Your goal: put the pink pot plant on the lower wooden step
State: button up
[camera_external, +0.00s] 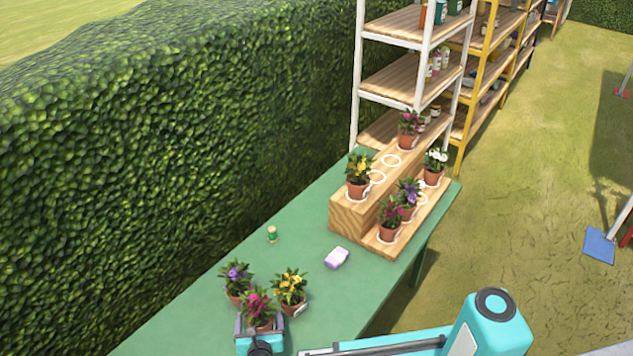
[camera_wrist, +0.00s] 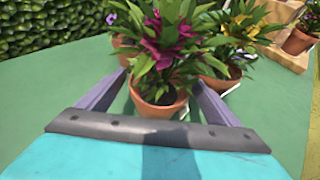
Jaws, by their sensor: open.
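The pink pot plant (camera_external: 257,307) stands on the green table at the near end, and it fills the middle of the wrist view (camera_wrist: 158,95). My gripper (camera_external: 260,330) is open, with its two fingers (camera_wrist: 155,90) on either side of the terracotta pot. I cannot tell whether they touch it. The wooden stand has a lower wooden step (camera_external: 413,218) at its front right. On that step are another pink plant (camera_external: 389,218), a purple plant (camera_external: 408,197) and a white plant (camera_external: 434,166). White rings mark places on the stand.
A purple-flowered plant (camera_external: 236,280) and a yellow-flowered plant (camera_external: 290,288) stand close to the pink one. The upper step (camera_external: 345,208) holds yellow and pink plants. A hedge (camera_external: 150,150) borders the left.

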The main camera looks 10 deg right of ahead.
jog(key=v, duration=1.1)
jog(key=shift+s, duration=0.15)
jog(key=shift+r, duration=0.1)
jog(key=shift+c, duration=0.5)
jog(key=shift+c, duration=0.8)
jog(key=shift+b, duration=0.3)
jog(key=shift+w+d+f+t+b, duration=0.15)
jog(key=shift+w+f+t+b, duration=0.25)
jog(key=shift+w+f+b, duration=0.45)
